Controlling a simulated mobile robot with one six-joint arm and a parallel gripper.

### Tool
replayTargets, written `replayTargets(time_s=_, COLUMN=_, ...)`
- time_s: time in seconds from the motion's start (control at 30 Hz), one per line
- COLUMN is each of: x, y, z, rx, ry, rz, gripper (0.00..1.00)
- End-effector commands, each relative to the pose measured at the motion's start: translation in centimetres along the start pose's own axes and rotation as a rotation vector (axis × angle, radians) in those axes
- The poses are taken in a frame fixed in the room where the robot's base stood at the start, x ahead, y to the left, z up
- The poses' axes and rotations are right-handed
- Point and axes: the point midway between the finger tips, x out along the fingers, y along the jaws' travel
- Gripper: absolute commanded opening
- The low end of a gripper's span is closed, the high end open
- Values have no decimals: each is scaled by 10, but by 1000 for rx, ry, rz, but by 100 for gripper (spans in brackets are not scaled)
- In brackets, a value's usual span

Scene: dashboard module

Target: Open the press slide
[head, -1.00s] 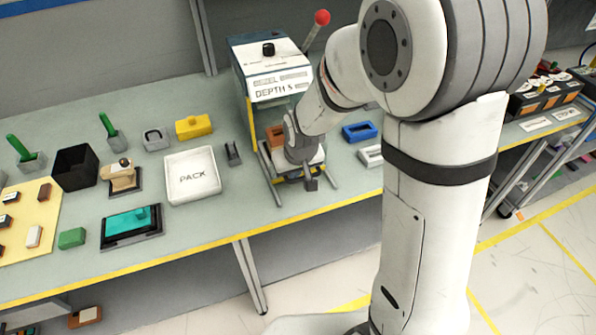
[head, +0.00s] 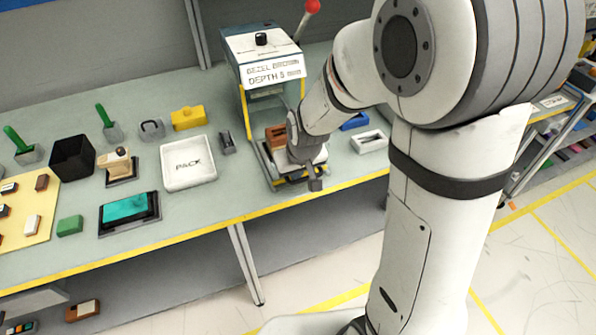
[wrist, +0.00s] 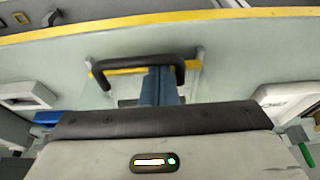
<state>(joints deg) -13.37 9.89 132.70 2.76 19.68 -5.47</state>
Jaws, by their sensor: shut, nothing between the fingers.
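The press (head: 262,60) is a white and blue box marked DEPTH 5, with a red-knobbed lever (head: 308,20), at the back of the bench. Its slide runs low at its front between two grey rails; a yellow part (head: 265,163) shows beside my gripper. In the wrist view a black bar handle (wrist: 112,66) spans the slide, with a yellow strip (wrist: 128,71) behind it. In the head view my wrist hides most of the slide.
A brown block (head: 276,134) sits inside the press. A white PACK tray (head: 188,182), a small dark holder (head: 226,142) and a yellow block (head: 187,117) stand to the left. A white bezel-like frame (head: 370,141) lies right of the press. The yellow bench edge (head: 215,227) is in front.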

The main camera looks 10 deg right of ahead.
Motion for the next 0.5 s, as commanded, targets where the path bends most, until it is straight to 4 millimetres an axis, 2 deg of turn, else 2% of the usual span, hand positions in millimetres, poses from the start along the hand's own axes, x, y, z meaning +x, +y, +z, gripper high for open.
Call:
replayTargets(time_s=0.3, x=-57, y=1, z=-7, rx=-1, ry=1, rz=0, gripper=0)
replayTargets(time_s=0.5, x=-85, y=1, z=-9, rx=-3, ry=0, rz=-1, gripper=0)
